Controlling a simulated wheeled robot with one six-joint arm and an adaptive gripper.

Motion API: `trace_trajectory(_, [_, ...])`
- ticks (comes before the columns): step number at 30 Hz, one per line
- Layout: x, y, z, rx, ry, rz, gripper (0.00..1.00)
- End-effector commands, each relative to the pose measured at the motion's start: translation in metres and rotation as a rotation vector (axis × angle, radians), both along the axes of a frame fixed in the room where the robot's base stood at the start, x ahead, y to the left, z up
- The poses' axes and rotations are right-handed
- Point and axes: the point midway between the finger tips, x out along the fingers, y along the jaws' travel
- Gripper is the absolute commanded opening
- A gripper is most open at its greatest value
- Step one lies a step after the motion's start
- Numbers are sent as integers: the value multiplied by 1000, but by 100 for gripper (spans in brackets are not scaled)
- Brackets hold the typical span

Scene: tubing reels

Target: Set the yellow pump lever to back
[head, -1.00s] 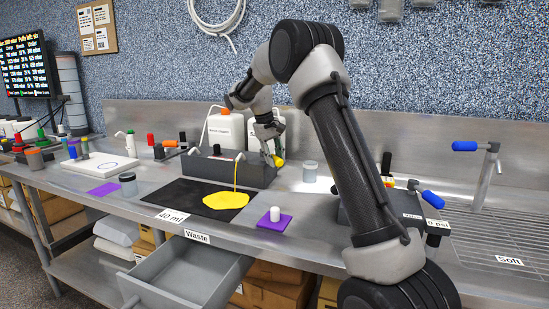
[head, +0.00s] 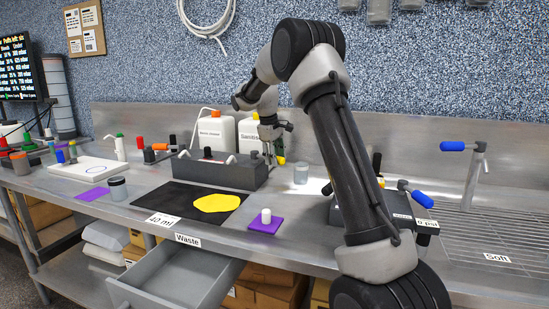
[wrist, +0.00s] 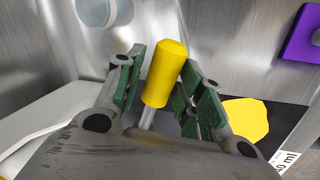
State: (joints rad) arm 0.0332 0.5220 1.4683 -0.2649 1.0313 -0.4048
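The yellow pump lever (wrist: 166,72) stands between my gripper's fingers (wrist: 161,84) in the wrist view, its grey stem running down toward the palm side. The green-padded fingers are apart, one on each side of the handle; a firm grip does not show. In the head view, my gripper (head: 270,152) is at the right end of the dark grey pump block (head: 225,173). Only part of the yellow handle (head: 281,158) shows there behind the fingers, so its exact tilt is unclear. A yellow puddle (head: 217,203) lies on the black mat (head: 175,198) in front of the block.
White jugs (head: 215,133) stand behind the block. A purple pad (head: 258,226) with a white cylinder lies in front. A blue-handled valve (head: 421,199) and sink are to the right. An open waste drawer (head: 160,285) juts out below.

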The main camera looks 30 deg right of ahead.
Motion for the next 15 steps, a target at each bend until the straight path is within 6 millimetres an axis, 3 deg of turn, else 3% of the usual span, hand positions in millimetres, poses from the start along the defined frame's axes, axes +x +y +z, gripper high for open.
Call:
trace_trajectory(10, [0,0,1,1,1,-3,49])
trace_trajectory(15, [-2,5,18,1,-2,-2,49])
